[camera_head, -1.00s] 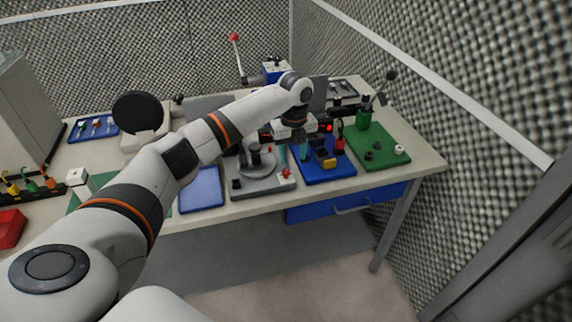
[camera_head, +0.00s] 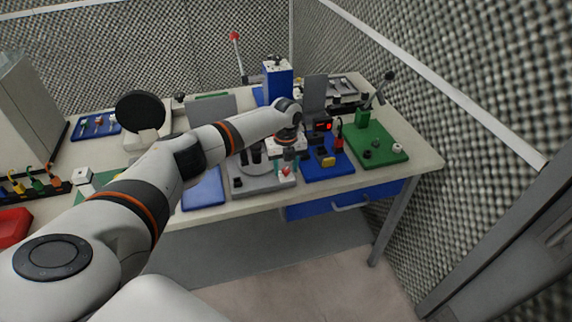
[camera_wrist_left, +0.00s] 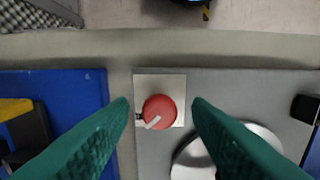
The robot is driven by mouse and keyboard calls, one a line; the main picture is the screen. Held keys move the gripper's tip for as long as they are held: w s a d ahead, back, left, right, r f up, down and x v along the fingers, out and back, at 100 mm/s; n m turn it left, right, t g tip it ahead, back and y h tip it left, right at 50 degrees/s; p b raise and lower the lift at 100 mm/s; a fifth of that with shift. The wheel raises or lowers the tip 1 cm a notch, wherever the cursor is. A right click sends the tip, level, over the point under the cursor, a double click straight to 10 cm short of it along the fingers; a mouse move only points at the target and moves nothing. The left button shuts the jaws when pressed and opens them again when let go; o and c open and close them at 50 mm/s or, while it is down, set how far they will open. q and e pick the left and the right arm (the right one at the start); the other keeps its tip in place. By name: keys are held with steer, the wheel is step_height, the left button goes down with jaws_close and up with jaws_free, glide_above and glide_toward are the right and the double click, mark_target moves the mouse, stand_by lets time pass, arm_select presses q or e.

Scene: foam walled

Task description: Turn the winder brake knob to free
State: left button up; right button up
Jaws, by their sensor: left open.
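The winder brake knob, a round red knob (camera_wrist_left: 159,111) with a white pointer, sits on a pale square plate (camera_wrist_left: 174,82) at a corner of the grey winder base (camera_wrist_left: 225,85). Its pointer slants to the lower left in the wrist view. In the head view the red knob (camera_head: 286,171) shows at the base's front right corner. My left gripper (camera_wrist_left: 161,106) is open, with teal fingers on either side of the knob in the wrist view. No contact shows, and its height above the knob is hard to tell. My right gripper is not in view.
A blue board (camera_head: 340,168) with a yellow block stands right of the grey base, and a green board (camera_head: 392,158) farther right. A blue tray (camera_head: 203,192) lies to the left. The table's front edge is close to the knob.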

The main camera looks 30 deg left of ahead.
arm_select(q)
steer(key=shift+f, duration=0.2)
steer(key=shift+c, duration=0.4)
jaws_close()
